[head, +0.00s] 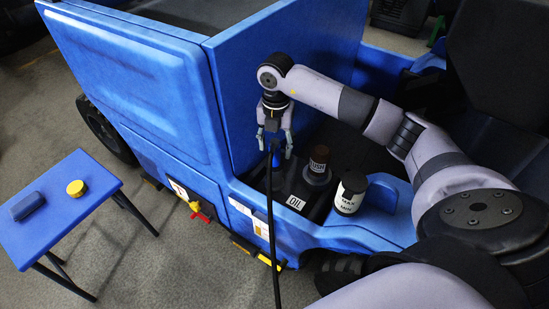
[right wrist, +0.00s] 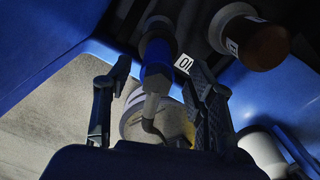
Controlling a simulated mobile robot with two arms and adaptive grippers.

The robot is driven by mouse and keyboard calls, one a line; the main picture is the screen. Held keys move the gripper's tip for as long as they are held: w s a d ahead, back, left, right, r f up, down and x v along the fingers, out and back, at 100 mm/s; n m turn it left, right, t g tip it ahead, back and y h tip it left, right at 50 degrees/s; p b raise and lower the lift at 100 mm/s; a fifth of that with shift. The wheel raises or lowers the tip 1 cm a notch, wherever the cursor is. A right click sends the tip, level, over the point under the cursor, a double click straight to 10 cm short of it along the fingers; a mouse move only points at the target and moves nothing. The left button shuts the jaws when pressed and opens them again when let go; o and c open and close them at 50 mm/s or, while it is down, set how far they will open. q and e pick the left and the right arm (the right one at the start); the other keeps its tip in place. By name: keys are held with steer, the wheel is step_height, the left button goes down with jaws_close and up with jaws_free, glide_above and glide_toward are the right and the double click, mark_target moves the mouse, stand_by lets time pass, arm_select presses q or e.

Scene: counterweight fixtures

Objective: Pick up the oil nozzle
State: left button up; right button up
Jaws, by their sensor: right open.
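The oil nozzle, with a blue body (head: 276,158) and a thin grey bent pipe, stands in the dark recess of the blue machine. In the right wrist view its blue collar (right wrist: 157,72) lies between my fingers, with the pipe bending towards the camera. My right gripper (head: 275,152) is over it, pointing down, open, with a finger on each side. Its fingers also show in the right wrist view (right wrist: 160,78). I cannot tell whether they touch the nozzle. A white OIL label (head: 296,203) is in front of the recess. My left gripper is not in view.
A brown-topped container (head: 319,160) and a white-labelled jar (head: 349,198) stand close to the right. A tall blue panel (head: 240,90) rises behind the gripper. A black hose (head: 272,230) hangs in front. A small blue table (head: 65,225) stands left.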

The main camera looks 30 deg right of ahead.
mark_target(274, 156)
step_height(274, 156, down, 5)
steer(key=shift+w+a+r+b, duration=0.1)
steer(key=shift+w+b, duration=0.05)
steer(key=shift+b, duration=0.2)
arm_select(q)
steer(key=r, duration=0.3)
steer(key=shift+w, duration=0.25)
arm_select(e)
steer(key=shift+c, duration=0.6)
jaws_close()
